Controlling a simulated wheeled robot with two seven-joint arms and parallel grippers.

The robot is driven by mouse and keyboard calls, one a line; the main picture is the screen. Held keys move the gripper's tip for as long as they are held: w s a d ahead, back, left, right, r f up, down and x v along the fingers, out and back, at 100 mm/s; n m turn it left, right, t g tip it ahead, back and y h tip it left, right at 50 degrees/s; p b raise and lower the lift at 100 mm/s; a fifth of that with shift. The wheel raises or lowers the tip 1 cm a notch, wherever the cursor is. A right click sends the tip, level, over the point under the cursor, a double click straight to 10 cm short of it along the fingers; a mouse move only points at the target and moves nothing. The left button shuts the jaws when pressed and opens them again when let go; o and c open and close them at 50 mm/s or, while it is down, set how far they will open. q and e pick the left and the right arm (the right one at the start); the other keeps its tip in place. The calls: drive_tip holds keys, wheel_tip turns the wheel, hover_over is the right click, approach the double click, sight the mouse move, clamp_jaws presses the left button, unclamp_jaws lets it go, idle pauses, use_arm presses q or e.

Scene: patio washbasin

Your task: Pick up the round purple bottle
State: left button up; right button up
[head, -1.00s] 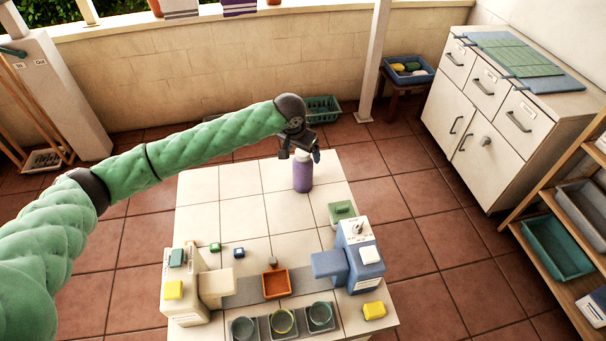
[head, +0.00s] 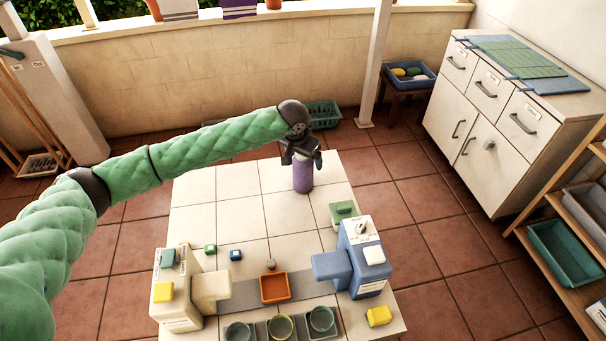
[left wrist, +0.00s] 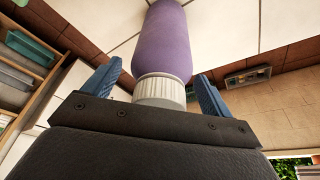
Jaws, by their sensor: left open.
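The round purple bottle (head: 303,178) stands upright near the far edge of the tiled table. In the left wrist view its purple body (left wrist: 163,42) and ribbed white cap (left wrist: 159,91) show between my left gripper's fingers. My left gripper (head: 302,160) is over the top of the bottle and hides the cap in the head view. Its two blue fingers, seen in the left wrist view (left wrist: 155,85), are open, one on each side of the cap, with gaps to it. My right gripper is not in view.
The table (head: 240,205) is bare around the bottle. Toward the near side stand a cream dispenser (head: 180,300), a blue dispenser (head: 362,262), an orange tray (head: 275,288) and several cups.

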use_arm(q)
drive_tip(key=c, duration=1.8)
drive_tip(key=shift+o, duration=0.2)
drive_tip(key=shift+r, duration=0.15)
